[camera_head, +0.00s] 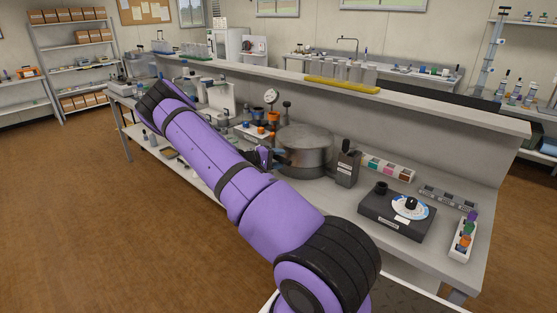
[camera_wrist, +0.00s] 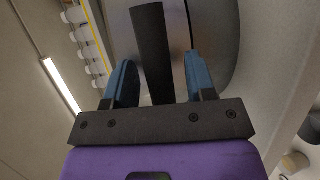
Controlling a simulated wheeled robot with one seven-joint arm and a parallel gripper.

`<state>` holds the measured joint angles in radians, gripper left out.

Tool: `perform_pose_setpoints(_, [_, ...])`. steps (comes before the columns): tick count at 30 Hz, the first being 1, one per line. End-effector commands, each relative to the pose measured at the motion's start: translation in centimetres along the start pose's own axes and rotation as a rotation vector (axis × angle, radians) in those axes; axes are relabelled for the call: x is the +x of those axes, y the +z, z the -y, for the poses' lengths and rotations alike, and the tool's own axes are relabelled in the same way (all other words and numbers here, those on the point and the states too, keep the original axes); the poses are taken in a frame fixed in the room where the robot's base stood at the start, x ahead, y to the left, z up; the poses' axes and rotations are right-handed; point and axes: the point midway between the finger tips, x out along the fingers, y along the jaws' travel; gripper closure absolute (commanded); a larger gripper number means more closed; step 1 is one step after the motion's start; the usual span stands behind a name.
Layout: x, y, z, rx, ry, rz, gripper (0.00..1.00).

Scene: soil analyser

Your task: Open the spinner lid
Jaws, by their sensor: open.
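The spinner (camera_head: 303,158) is a wide grey metal drum on the bench, with its round lid (camera_head: 308,137) lying flat on top, closed. My gripper (camera_wrist: 158,68) is at the left side of the spinner in the head view, partly hidden by my purple arm. In the wrist view its two blue fingers are apart. A dark flat bar (camera_wrist: 151,40), seemingly the lid's handle, stands between them, with gaps visible on both sides. The curved grey metal of the spinner (camera_wrist: 215,35) fills the view behind the fingers.
A dark grey box (camera_head: 346,168) stands close to the spinner's right. A black device with a dial (camera_head: 397,212) sits farther right. A dial gauge (camera_head: 271,97) and orange-topped parts stand behind and left. A raised shelf (camera_head: 430,108) runs along the back.

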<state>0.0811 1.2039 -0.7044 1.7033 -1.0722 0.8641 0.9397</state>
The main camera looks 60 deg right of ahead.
Motion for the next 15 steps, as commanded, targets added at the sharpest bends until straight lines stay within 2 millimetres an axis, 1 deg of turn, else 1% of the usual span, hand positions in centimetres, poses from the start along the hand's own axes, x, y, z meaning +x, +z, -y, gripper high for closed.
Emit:
perform_pose_setpoints(5, [0.01, 0.01, 0.0, 0.0, 0.0, 0.0, 0.49])
perform_pose_setpoints(8, [0.0, 0.01, 0.01, 0.0, 0.0, 0.0, 0.7])
perform_pose_setpoints(9, [0.0, 0.01, 0.01, 0.0, 0.0, 0.0, 0.79])
perform_pose_setpoints(12, [0.0, 0.02, 0.01, 0.0, 0.0, 0.0, 1.0])
perform_pose_setpoints(15, [0.0, 0.02, 0.01, 0.0, 0.0, 0.0, 1.0])
